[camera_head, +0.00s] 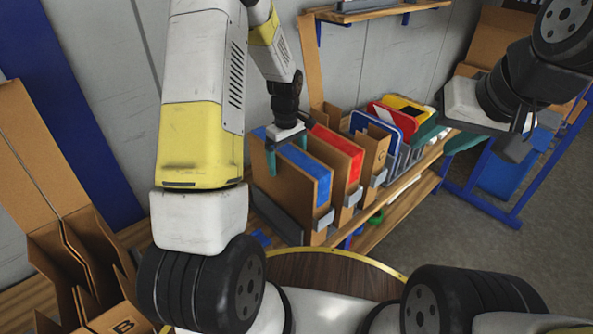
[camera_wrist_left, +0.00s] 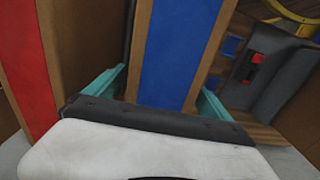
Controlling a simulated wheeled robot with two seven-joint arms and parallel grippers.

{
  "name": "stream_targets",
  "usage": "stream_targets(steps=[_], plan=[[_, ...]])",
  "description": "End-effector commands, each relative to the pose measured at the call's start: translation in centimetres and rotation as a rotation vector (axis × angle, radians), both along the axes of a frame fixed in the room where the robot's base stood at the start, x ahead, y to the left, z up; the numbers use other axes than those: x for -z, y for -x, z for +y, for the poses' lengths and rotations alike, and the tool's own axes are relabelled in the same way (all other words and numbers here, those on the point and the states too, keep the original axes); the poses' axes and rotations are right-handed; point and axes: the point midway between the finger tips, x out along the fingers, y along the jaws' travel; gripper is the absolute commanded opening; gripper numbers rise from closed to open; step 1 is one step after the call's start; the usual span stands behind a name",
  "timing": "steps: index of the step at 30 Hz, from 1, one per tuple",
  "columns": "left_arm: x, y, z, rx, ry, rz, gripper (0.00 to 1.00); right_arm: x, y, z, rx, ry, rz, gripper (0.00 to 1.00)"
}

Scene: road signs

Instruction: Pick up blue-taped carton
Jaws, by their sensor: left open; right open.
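The blue-taped carton (camera_head: 308,161) stands upright at the left end of a row on the wooden shelf. My left gripper (camera_head: 287,150) is open over its top, with teal fingers on either side of it. In the left wrist view, the blue tape (camera_wrist_left: 176,55) runs between the open fingers of the left gripper (camera_wrist_left: 160,92). Whether the fingers touch the carton cannot be told. My right gripper (camera_head: 444,137) is open and empty at the right, apart from the carton.
A red-taped carton (camera_head: 337,150) stands beside the blue one; it also shows in the left wrist view (camera_wrist_left: 25,75). Coloured signs (camera_head: 377,130) stand in a rack farther right. Open cardboard boxes (camera_head: 75,255) are at the left. The floor at right (camera_head: 440,230) is clear.

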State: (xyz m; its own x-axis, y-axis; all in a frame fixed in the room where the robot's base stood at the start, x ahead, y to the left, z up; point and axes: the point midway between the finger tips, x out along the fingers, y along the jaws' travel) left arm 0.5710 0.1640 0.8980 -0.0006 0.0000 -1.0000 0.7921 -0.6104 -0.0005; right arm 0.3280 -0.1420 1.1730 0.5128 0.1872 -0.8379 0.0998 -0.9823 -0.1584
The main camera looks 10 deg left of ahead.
Motion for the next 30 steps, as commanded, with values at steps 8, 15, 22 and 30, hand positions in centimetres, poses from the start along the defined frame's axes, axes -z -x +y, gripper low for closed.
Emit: stream_targets(steps=[8,15,22,30], plan=[[0.11,-0.01,-0.01,0.0,0.001,-0.001,0.86,0.0,0.0,0.0,0.0,0.0,0.0,0.45],[0.09,-0.01,-0.01,0.0,0.001,-0.001,0.39,0.0,0.0,0.0,0.0,0.0,0.0,0.45],[0.06,-0.02,0.0,0.0,0.001,-0.001,0.0,0.0,0.0,0.0,0.0,0.0,0.0,0.45],[-0.13,-0.12,-0.02,0.0,0.001,-0.004,0.0,0.0,0.0,0.0,0.0,0.0,0.0,0.45]])
